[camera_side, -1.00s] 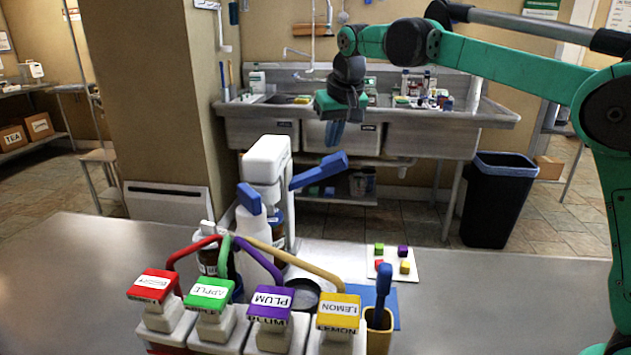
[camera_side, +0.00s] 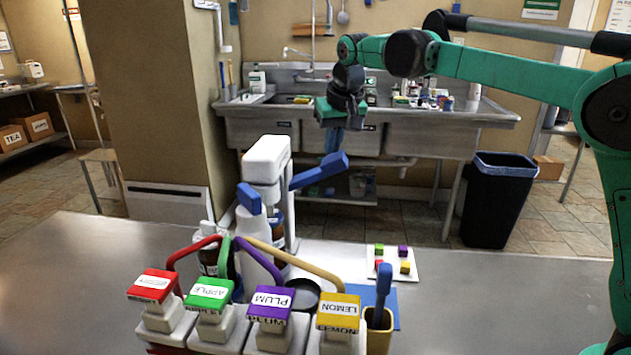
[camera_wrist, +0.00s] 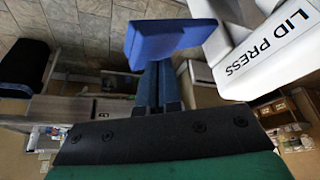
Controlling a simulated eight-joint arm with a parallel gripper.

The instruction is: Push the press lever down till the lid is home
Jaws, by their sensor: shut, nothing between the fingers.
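The white lid press (camera_side: 268,160) stands on the steel table, and its lettered side shows in the wrist view (camera_wrist: 262,52). Its blue press lever (camera_side: 318,174) sticks out to the right and is raised, with the paddle end highest. The paddle also shows in the wrist view (camera_wrist: 168,38). My gripper (camera_side: 331,150) is shut and empty, pointing down at the paddle end. In the wrist view its blue fingertips (camera_wrist: 157,66) come right up to the paddle's edge; I cannot tell whether they touch. The lid is not clearly visible behind the pump bottles.
Several pump bottles with red, green (camera_side: 210,293), purple and yellow (camera_side: 338,312) tops stand in front of the press. A white board with coloured cubes (camera_side: 407,278) lies right of it. The table's right side is clear. A sink (camera_side: 440,135) is behind.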

